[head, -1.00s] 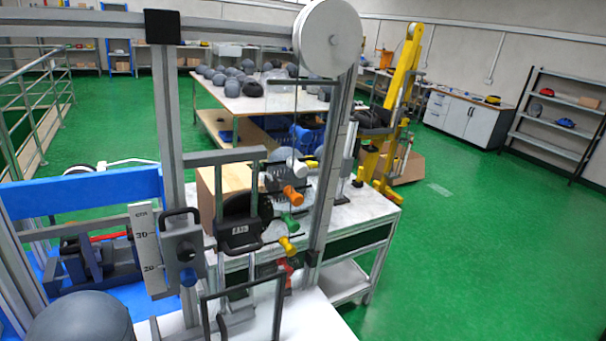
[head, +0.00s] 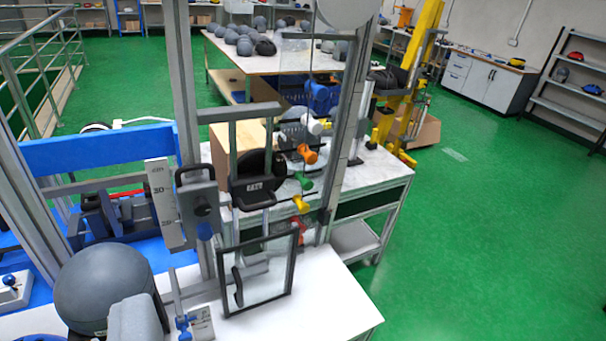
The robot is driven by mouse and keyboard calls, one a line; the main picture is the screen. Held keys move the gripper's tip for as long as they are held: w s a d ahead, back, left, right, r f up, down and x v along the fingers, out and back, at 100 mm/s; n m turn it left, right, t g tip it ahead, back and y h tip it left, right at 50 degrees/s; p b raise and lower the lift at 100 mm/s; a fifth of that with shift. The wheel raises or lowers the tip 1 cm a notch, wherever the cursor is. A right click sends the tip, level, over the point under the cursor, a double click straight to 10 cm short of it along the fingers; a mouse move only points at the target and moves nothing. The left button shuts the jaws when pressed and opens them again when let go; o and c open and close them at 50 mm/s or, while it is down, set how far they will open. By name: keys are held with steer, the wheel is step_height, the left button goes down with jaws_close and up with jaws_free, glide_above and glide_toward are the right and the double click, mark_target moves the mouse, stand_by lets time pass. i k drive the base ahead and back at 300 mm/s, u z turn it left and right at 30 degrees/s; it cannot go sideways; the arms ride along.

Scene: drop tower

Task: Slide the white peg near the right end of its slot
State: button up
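The white peg (head: 314,126) is the top one in a column of coloured pegs on the drop tower, left of the tower's right upright. Its slot is thin and dark, and I cannot tell where along it the peg sits. Below it are an orange peg (head: 308,154), a green peg (head: 304,181), a yellow peg (head: 300,204) and a partly hidden red peg (head: 298,226). My gripper does not show in this view, and nothing is seen touching the white peg.
A black weight carriage (head: 257,184) hangs left of the pegs. A framed clear panel (head: 260,270) stands in front and below. A grey upright (head: 348,130) rises close to the right. A grey ball (head: 105,288) is at lower left. Green floor (head: 480,240) is open at right.

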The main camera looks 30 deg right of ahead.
mark_target(316, 128)
steer(key=z, duration=0.05)
steer(key=k, duration=0.5)
steer(key=z, duration=0.75)
steer(key=i, duration=1.1)
steer(key=u, duration=1.25)
